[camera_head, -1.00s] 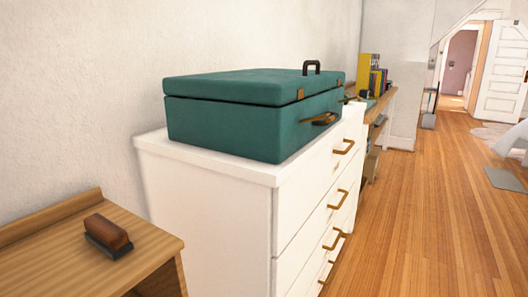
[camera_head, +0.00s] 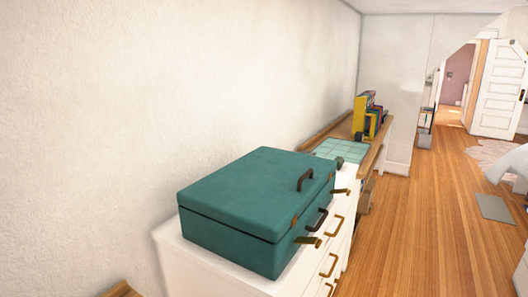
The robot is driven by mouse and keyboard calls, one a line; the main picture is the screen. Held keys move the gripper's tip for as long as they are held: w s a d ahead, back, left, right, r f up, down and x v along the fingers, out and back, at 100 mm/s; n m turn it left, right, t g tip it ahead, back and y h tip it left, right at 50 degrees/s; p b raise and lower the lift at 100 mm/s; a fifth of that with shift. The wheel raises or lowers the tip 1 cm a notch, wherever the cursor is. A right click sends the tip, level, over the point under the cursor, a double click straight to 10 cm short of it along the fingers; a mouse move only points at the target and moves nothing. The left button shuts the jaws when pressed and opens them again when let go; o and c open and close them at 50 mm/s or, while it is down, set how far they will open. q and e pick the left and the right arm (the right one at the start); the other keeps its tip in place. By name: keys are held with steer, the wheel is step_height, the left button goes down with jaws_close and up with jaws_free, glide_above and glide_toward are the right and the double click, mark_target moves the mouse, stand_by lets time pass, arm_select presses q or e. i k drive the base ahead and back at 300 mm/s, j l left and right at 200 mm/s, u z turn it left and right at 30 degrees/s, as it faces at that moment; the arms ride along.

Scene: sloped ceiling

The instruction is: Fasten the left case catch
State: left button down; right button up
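A teal case (camera_head: 235,215) lies flat on a white dresser. Its lid is down, with a dark seam line between lid and body. A dark handle (camera_head: 305,180) stands on the lid and another dark handle (camera_head: 317,219) is on the front face. The left brass catch (camera_head: 308,241) sticks outward from the front face, apart from the lid. A small brass piece (camera_head: 294,221) sits on the lid edge above it. The right catch (camera_head: 341,191) also sticks out near the far front corner. Neither of my grippers is in view.
The white dresser (camera_head: 215,279) has brass drawer pulls jutting from its front. A desk (camera_head: 376,157) behind it holds a green gridded mat (camera_head: 345,150) and several books (camera_head: 367,115). The wooden floor (camera_head: 425,220) to the right is largely clear.

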mark_target(312, 240)
steer(key=l+u, duration=0.15)
steer(key=l, duration=0.25)
steer(key=k+l+u, duration=0.15)
steer(key=l, duration=0.25)
steer(key=l+u, duration=0.2)
steer(key=l, duration=0.25)
steer(key=k+l+u, duration=0.15)
steer(key=l, duration=0.2)
steer(key=k+l+u, duration=0.15)
steer(key=l, duration=0.2)
steer(key=k+l+u, duration=0.15)
steer(key=l, duration=0.2)
steer(key=k+l, duration=0.05)
